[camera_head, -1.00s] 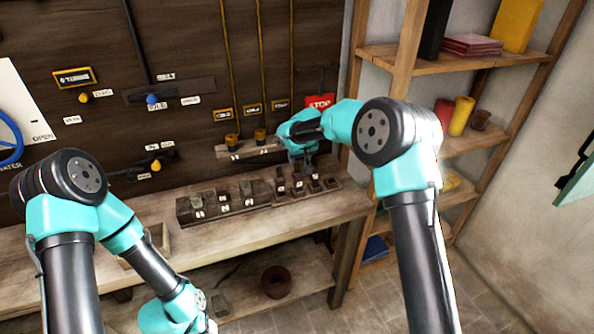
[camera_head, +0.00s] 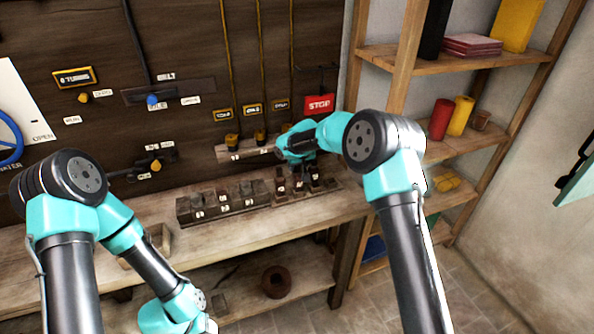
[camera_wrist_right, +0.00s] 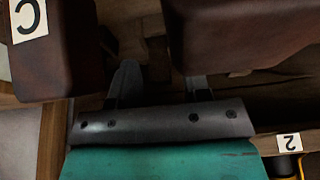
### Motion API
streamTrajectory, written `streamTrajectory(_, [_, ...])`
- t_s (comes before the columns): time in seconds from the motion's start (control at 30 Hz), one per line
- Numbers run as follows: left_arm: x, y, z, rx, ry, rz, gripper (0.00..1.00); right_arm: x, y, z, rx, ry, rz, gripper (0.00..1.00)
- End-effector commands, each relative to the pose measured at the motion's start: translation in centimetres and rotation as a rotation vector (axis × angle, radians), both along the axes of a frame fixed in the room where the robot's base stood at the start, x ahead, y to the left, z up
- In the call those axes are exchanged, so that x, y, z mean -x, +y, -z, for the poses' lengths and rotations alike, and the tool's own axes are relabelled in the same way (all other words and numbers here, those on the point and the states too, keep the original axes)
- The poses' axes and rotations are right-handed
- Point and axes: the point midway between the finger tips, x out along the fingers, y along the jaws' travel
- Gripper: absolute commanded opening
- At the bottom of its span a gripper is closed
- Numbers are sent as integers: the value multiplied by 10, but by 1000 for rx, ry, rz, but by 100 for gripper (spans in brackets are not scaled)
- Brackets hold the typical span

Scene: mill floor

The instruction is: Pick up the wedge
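Several small dark red-brown upright pieces stand in a low rack (camera_head: 325,187) at the right end of the bench. I cannot tell for sure which is the wedge. My right gripper (camera_head: 303,172) points down among these pieces and partly hides them. In the right wrist view, its two fingers (camera_wrist_right: 160,85) are apart, with no held thing visible between them. A dark brown block (camera_wrist_right: 60,50) marked C is on the left there. Another brown block (camera_wrist_right: 235,35) is on the right and covers the right fingertip. My left arm shows at lower left; its gripper is out of frame.
A dark row of numbered blocks (camera_head: 222,207) stands left of the rack. Behind, yellow-topped levers hang at a numbered wooden strip (camera_head: 243,152). A wooden shelf (camera_head: 460,62) stands at right.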

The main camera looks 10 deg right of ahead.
Motion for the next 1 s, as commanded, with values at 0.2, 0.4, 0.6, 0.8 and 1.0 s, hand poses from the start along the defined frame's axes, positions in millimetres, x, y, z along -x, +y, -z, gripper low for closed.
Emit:
streamTrajectory(0.2, [0, 0, 0, 0, 0, 0, 53, 0, 0, 0, 0, 0, 0, 22])
streamTrajectory(0.4, [0, 0, 0, 0, 0, 0, 53, 0, 0, 0, 0, 0, 0, 3])
streamTrajectory(0.6, [0, 0, 0, 0, 0, 0, 53, 0, 0, 0, 0, 0, 0, 0])
streamTrajectory(0.8, [0, 0, 0, 0, 0, 0, 53, 0, 0, -5, 0, -1, 0, 0])
streamTrajectory(1.0, [0, 0, 0, 0, 0, 0, 53, -1, 0, -29, -1, -4, 1, 0])
